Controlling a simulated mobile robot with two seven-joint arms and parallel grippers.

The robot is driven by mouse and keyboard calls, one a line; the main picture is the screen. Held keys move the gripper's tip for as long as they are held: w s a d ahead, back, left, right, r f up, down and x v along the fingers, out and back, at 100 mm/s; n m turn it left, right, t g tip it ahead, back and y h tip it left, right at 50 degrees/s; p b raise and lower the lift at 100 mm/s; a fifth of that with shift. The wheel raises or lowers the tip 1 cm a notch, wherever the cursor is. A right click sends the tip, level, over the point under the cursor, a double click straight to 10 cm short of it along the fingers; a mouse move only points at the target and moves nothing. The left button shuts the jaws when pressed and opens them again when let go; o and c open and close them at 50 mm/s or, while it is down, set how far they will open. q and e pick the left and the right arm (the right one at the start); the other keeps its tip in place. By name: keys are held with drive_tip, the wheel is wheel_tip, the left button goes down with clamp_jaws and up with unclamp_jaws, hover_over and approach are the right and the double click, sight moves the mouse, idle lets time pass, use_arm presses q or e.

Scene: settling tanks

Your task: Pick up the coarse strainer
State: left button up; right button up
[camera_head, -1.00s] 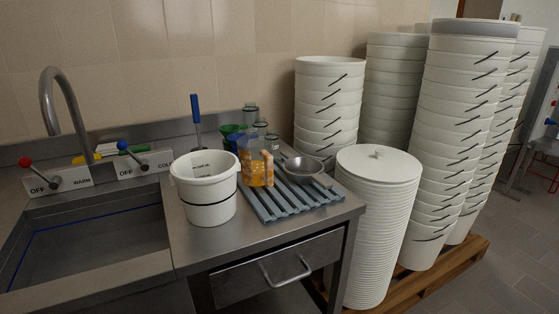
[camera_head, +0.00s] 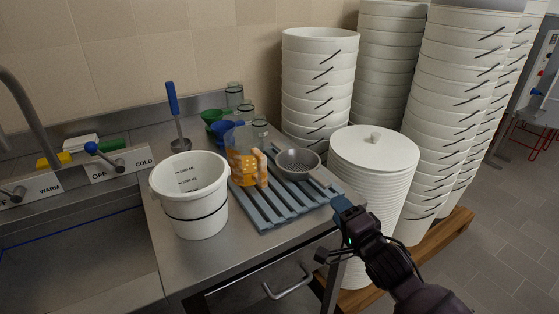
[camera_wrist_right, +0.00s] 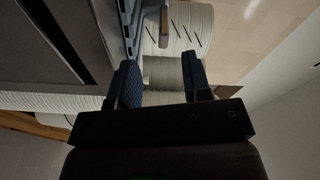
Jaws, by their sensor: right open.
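The coarse strainer looks to be the grey metal bowl (camera_head: 297,162) on the right part of the slatted blue-grey rack (camera_head: 262,213). Its handle points toward the front right, near the rack's edge. My right gripper (camera_head: 333,230) is in front of and below the handle, by the counter's front right corner, apart from the strainer. In the right wrist view its two fingers (camera_wrist_right: 161,80) are spread with nothing held between them. A tan, bar-like piece shows beyond them; I cannot tell if it is the handle. My left gripper is not in view.
An orange-and-clear jug (camera_head: 243,168) stands left of the strainer. A white bucket (camera_head: 190,200) is left of the rack. Glass jars and blue and green cups (camera_head: 212,116) stand behind. Tall stacks of white tubs (camera_head: 318,85) and a lidded stack (camera_head: 372,160) crowd the right.

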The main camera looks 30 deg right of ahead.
sight(316, 182)
drive_tip(key=w+m, duration=0.2)
drive_tip(key=w, duration=0.2)
drive_tip(key=shift+d+m, duration=0.1)
drive_tip(key=shift+m, duration=0.3)
drive_tip(key=shift+w+d+r+b, duration=0.1)
drive_tip(key=shift+w+b, duration=0.15)
drive_tip(key=shift+w, duration=1.4)
drive_tip(key=shift+w+r+b, duration=0.1)
drive_tip(key=shift+w+b, duration=0.15)
drive_tip(key=shift+w, duration=1.35)
drive_tip(key=shift+c, duration=0.2)
clamp_jaws()
